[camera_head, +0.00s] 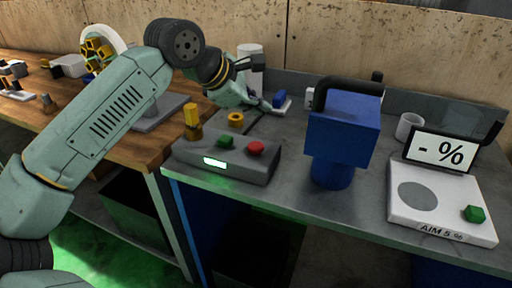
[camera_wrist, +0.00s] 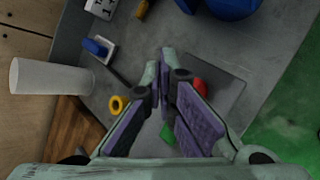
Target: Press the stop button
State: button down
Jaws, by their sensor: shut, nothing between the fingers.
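A grey control box (camera_head: 240,168) sits at the front left of the grey bench. It bears a red button (camera_head: 256,148) on the right, a green button (camera_head: 225,142) to its left and a lit green display (camera_head: 215,162) on its front. My gripper (camera_head: 259,84) is shut and empty, above and behind the box, apart from both buttons. In the wrist view my gripper (camera_wrist: 160,66) partly hides the red button (camera_wrist: 201,85), just right of the fingers. The green button (camera_wrist: 167,133) shows low between the fingers.
A yellow ring (camera_head: 236,119) lies behind the box, with a yellow post (camera_head: 192,122) at its left. A white cylinder (camera_head: 252,62) stands at the back. A blue machine (camera_head: 343,135) stands right of the box. A scale (camera_head: 440,205) with a display is farther right.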

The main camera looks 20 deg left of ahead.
jog(key=b, duration=0.4)
send_over(257, 147)
notch_tip(257, 147, down, 6)
jog(key=shift+d+f, duration=0.1)
jog(key=shift+f, duration=0.15)
jog(key=shift+f+b, duration=0.3)
jog(key=shift+f, duration=0.05)
jog(key=shift+f, duration=0.15)
dwell(0.6)
jog(key=shift+f+b, duration=0.25)
jog(key=shift+b, duration=0.35)
jog(key=shift+f+b, duration=0.6)
jog(key=shift+b, duration=0.1)
dwell(0.4)
jog(key=shift+r, duration=0.1)
jog(key=shift+r+p, duration=0.5)
jog(key=shift+r, duration=0.4)
